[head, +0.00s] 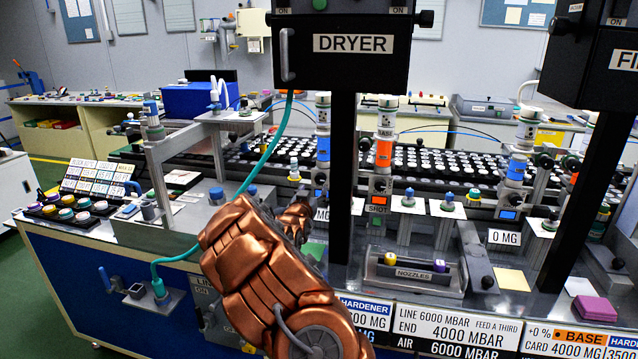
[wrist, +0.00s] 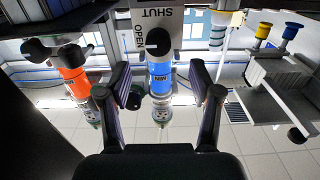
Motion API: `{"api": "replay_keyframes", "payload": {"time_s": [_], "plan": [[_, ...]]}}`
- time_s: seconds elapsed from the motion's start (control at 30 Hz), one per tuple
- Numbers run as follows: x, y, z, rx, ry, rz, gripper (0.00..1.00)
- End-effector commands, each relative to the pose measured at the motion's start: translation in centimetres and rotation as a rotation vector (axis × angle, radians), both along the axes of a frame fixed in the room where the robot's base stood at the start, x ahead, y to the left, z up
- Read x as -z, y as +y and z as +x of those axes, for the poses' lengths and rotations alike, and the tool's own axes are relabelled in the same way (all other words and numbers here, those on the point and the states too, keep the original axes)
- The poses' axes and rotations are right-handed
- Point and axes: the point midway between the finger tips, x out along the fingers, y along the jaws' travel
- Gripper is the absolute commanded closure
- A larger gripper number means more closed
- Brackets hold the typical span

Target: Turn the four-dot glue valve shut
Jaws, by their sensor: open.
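In the wrist view, an upside-down OPEN/SHUT plate (wrist: 150,20) with a dark round knob (wrist: 158,42) sits straight ahead. A blue-banded tube (wrist: 160,84) lies below the plate in the picture, with a pale dotted block (wrist: 160,114) at its end; I cannot count the dots surely. My gripper (wrist: 160,78) is open, one finger on each side of the tube, with no visible contact. In the head view, the blue-banded tube (head: 323,148) stands left of the orange BASE tube (head: 384,152). My copper arm hides most of the gripper there.
The black DRYER box (head: 340,50) and its post stand close by my arm. A teal hose (head: 275,145) hangs by the arm. A nozzle tray (head: 412,272) lies at the front. An orange tube (wrist: 78,88) is left of my fingers in the wrist view.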

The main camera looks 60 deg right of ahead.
Motion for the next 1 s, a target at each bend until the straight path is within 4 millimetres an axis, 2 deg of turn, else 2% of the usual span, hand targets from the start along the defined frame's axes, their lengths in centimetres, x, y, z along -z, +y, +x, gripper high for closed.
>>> {"api": "replay_keyframes", "payload": {"time_s": [0.27,0.8,1.0], "plan": [[-0.1,-1.6,0.2,0.007,-0.007,-0.011,0.36],[0.1,-6.5,2.1,0.006,-0.007,-0.007,0.36],[0.0,-7.4,2.5,0.005,-0.007,-0.009,0.36]]}}
